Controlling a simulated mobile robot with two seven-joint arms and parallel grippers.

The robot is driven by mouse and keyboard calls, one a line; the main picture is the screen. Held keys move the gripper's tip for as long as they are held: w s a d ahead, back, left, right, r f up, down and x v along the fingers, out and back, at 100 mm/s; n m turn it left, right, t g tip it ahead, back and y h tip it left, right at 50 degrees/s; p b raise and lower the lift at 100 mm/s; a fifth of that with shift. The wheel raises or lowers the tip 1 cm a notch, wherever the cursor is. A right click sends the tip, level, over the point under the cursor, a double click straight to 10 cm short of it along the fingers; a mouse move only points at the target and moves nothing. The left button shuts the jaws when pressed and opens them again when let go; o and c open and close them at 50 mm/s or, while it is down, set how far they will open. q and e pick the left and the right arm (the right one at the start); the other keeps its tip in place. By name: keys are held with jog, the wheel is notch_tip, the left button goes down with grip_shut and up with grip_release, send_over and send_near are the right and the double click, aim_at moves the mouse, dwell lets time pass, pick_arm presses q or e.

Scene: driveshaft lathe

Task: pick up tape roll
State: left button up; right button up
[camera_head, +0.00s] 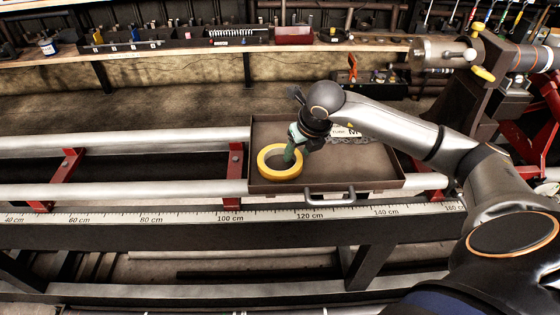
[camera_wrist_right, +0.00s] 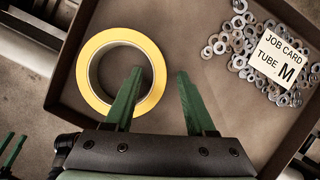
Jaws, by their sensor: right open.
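A yellow tape roll (camera_head: 281,175) lies flat in the left part of a brown tray (camera_head: 365,170). It also shows in the right wrist view (camera_wrist_right: 84,84). My right gripper (camera_head: 291,157) is over the roll's right side, with its green fingers pointing down. In the right wrist view the gripper (camera_wrist_right: 160,74) is open. One finger appears over the roll's hole and the other outside its right edge, so they straddle the band. I cannot tell how far down the fingertips are.
A white job card marked "M" (camera_wrist_right: 286,58) lies on several metal washers (camera_wrist_right: 225,45) in the tray. The tray has a front handle (camera_head: 330,198) and raised walls. A ruler strip (camera_head: 180,218) runs in front. A shelf with small parts (camera_head: 180,45) stands behind.

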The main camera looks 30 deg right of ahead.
grip_shut()
dwell(0.3)
dwell(0.3)
